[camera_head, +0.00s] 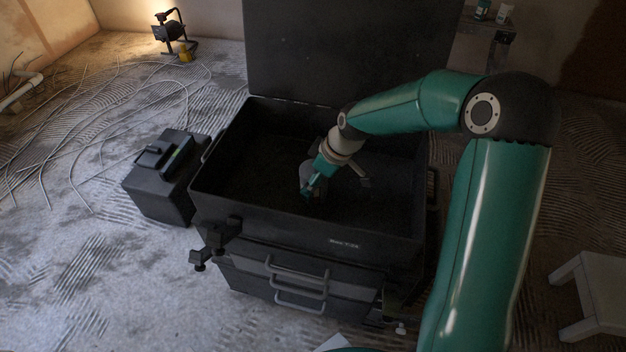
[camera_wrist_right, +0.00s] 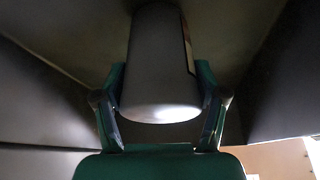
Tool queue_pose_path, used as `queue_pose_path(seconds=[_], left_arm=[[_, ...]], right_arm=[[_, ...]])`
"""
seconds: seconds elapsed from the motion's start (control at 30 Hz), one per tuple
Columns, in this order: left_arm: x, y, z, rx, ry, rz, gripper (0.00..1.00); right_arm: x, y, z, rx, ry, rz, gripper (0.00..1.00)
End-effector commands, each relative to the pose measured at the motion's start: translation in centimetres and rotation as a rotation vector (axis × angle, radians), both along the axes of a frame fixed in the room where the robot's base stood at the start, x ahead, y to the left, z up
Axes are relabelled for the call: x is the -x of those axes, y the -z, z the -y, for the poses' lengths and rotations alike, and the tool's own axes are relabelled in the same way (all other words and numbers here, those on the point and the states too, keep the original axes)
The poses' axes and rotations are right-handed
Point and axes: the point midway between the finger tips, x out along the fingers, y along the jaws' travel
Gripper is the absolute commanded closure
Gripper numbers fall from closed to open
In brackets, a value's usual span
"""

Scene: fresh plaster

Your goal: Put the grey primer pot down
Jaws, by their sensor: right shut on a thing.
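The grey primer pot (camera_head: 307,176) is inside the open black chest (camera_head: 300,227), partly hidden behind my right gripper (camera_head: 312,188). In the right wrist view the pot (camera_wrist_right: 158,60) is a plain grey cylinder with a label edge on its right side. The two green fingers of my right gripper (camera_wrist_right: 161,103) are shut on it, one on each side. I cannot tell whether the pot touches the chest floor. My left gripper is in neither view.
The chest's raised lid (camera_head: 345,50) stands behind it, and its walls surround my right gripper. A black toolbox (camera_head: 165,175) is on the left. A lit work lamp (camera_head: 172,32) and loose cables lie beyond. A pale stool (camera_head: 592,290) stands at right.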

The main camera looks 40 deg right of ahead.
Motion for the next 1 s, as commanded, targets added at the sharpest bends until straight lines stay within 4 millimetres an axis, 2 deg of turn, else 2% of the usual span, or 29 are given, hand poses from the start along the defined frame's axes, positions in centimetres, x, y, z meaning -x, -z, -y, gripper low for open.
queue_pose_path(seconds=[0.23, 0.27, 0.4, 0.77, 0.87, 1.0], left_arm=[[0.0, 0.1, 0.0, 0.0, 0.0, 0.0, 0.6], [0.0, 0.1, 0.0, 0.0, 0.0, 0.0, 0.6], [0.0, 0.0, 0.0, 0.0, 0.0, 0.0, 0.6], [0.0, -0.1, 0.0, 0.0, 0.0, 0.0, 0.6], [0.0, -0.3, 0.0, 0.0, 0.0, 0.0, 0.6], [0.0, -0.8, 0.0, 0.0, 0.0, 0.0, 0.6]], right_arm=[[-0.1, 0.0, 0.0, 0.0, 0.0, 0.001, 0.86], [0.0, 0.1, 0.0, 0.0, -0.001, 0.0, 0.26], [0.0, 0.0, 0.0, 0.0, -0.001, 0.0, 0.04], [0.0, -0.1, -0.1, 0.0, -0.001, 0.0, 0.04], [0.1, -0.7, 0.1, 0.001, -0.001, 0.002, 0.04], [0.7, -2.6, 0.4, 0.001, 0.0, 0.003, 0.04]])
